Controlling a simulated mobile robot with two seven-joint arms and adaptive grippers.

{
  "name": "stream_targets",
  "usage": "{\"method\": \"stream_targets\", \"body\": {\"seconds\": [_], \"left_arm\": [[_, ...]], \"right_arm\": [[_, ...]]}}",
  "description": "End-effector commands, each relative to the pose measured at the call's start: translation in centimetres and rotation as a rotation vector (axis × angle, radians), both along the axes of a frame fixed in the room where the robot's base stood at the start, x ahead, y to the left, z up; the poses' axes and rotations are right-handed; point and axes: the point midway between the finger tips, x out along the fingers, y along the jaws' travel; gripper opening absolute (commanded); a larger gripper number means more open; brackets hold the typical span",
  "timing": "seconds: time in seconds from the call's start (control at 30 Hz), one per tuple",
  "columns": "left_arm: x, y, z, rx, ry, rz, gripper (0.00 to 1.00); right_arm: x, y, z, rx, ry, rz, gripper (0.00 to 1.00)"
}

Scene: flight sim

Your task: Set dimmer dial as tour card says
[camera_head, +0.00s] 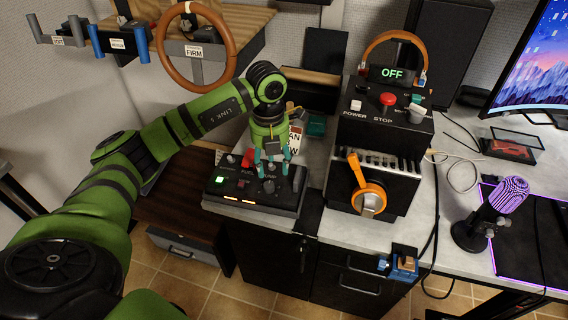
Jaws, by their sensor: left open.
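The tour card may be the white and orange card (296,140) standing behind the black control panel (256,205). My left gripper and arm cover part of it, so only pieces of its large print show. The panel carries a lit green button, a red control, a "FUEL" label and several small knobs and switches. My left gripper (271,168) reaches down over the right half of the panel with its teal fingers open. The fingers hide part of the controls. I cannot tell which control is the dimmer dial or whether the fingers touch it. My right gripper is not in view.
A black box with a red stop button (387,99) and an "OFF" display (391,73) stands right of the panel. Below it is an orange-handled lever (368,200). A steering wheel (194,48) stands at upper left.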

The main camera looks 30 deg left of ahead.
Motion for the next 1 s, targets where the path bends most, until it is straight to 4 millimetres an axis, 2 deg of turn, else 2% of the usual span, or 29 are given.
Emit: {"method": "stream_targets", "body": {"seconds": [0.17,0.4,0.53,0.9,0.97,1.0], "left_arm": [[-0.2,0.7,-1.0,0.025,0.013,0.013,0.52],[-0.3,0.6,-4.7,0.022,0.014,0.009,0.52],[-0.3,0.6,-6.1,0.021,0.011,0.010,0.52],[-0.2,0.6,-6.9,0.020,0.008,0.008,0.52],[-0.2,0.6,-6.9,0.020,0.008,0.008,0.28],[-0.2,0.6,-6.9,0.020,0.008,0.008,0.12]], "right_arm": [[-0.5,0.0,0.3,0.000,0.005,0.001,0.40],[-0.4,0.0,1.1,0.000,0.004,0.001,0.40],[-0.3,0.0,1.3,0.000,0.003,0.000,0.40],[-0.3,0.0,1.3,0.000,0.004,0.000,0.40],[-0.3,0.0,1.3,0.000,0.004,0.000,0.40],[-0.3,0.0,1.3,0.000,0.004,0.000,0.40]]}}
